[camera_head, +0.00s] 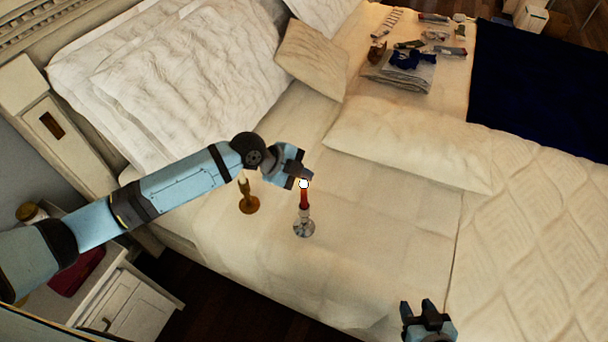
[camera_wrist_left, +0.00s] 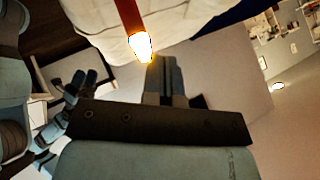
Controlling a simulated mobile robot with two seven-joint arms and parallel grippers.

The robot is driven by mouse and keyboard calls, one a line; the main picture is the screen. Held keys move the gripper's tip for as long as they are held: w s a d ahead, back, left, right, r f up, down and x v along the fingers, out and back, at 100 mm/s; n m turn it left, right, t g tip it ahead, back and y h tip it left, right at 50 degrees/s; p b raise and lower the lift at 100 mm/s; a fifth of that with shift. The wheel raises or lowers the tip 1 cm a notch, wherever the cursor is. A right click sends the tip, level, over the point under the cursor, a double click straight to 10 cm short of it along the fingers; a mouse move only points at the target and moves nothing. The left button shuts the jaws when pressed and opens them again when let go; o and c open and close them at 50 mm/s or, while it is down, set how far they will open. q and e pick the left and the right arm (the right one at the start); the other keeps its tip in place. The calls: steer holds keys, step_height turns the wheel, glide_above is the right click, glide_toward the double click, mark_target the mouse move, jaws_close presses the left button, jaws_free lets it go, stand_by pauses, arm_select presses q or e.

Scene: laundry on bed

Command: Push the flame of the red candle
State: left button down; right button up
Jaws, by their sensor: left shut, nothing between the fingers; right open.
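The red candle (camera_head: 304,200) stands upright in a shiny holder (camera_head: 304,228) on the bed. Its bright flame (camera_head: 303,184) is at the top. My left gripper (camera_head: 307,175) is shut and empty, with its fingertips right at the flame in the head view. In the left wrist view the red candle (camera_wrist_left: 129,14) and its lit flame (camera_wrist_left: 141,46) appear beside the tips of the shut left gripper (camera_wrist_left: 167,62); I cannot tell whether they touch. My right gripper (camera_head: 424,313) is open and empty at the bottom of the head view.
A brown candle holder (camera_head: 248,197) stands left of the candle, below my left arm. Pillows (camera_head: 410,140) lie behind, and folded cloth (camera_head: 402,72) with several small items lies at the far side. The bed right of the candle (camera_head: 380,240) is clear.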

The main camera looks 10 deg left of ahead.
arm_select(q)
steer(key=shift+r, duration=0.15)
steer(key=shift+r+p, duration=2.1)
steer(key=shift+r, duration=0.9)
steer(key=s+d+f+n+t, duration=0.2)
steer(key=s+f+n+t, duration=0.2)
steer(key=s+f+n, duration=0.4)
steer(key=s+a+f+n+t+y, duration=0.1)
steer(key=s+a+f+n+y, duration=0.1)
steer(key=s+a+n, duration=0.3)
steer(key=s+a+f+n+t+y, duration=0.2)
steer(key=s+a+f+n+y, duration=0.1)
steer(key=s, duration=0.6)
steer(key=a+f+n, duration=0.1)
steer(key=a+n, duration=0.1)
steer(key=n, duration=0.1)
steer(key=shift+s+a, duration=0.3)
steer(key=shift+a, duration=0.1)
